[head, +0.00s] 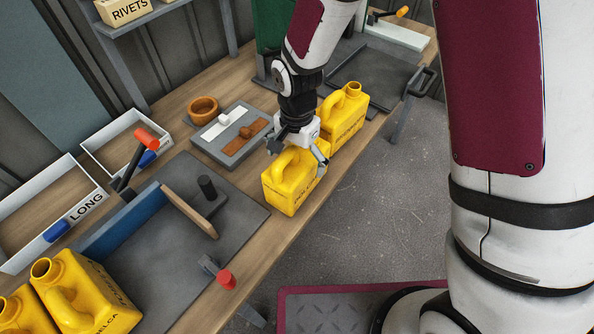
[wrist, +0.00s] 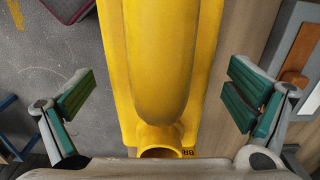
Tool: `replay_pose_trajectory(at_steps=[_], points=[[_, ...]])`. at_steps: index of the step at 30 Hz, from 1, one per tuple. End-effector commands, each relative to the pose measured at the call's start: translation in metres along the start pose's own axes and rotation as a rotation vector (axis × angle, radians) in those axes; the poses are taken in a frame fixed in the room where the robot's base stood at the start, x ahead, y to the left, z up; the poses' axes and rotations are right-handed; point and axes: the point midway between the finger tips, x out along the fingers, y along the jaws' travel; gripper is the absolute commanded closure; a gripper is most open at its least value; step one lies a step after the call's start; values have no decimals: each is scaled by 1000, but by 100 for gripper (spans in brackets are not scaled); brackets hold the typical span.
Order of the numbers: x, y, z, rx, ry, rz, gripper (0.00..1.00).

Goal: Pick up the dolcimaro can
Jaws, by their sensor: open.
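Several yellow jerry cans stand on the workbench; I cannot tell which is the dolcimaro can, as the labels are too small or partly hidden. My gripper (head: 298,156) is open above one yellow can (head: 290,190) at the bench's edge. In the wrist view this can's handle (wrist: 165,60) runs between the spread fingers, one on each side with a gap. Its open spout shows at the bottom, and letters like "BR" show beside it. A second yellow can (head: 352,108) stands close behind it, partly hidden by my gripper. The fingers hold nothing.
Two more yellow cans (head: 84,290) stand at the front left, one label ending "ELCA". A grey tray (head: 232,155), an orange bowl (head: 203,108) and a red-knobbed clamp (head: 226,279) are nearby.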

Motion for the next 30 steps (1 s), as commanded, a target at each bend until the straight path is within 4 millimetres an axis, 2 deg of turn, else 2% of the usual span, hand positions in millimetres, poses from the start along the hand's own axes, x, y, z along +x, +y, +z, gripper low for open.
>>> replay_pose_trajectory(at_steps=[5,12,15,23,30], points=[[0,0,0,0,0,0,2],[0,0,0,0,0,0,54],[0,0,0,0,0,0,72],[-1,0,0,0,0,1,72],[-16,-1,-1,-1,2,-2,72]])
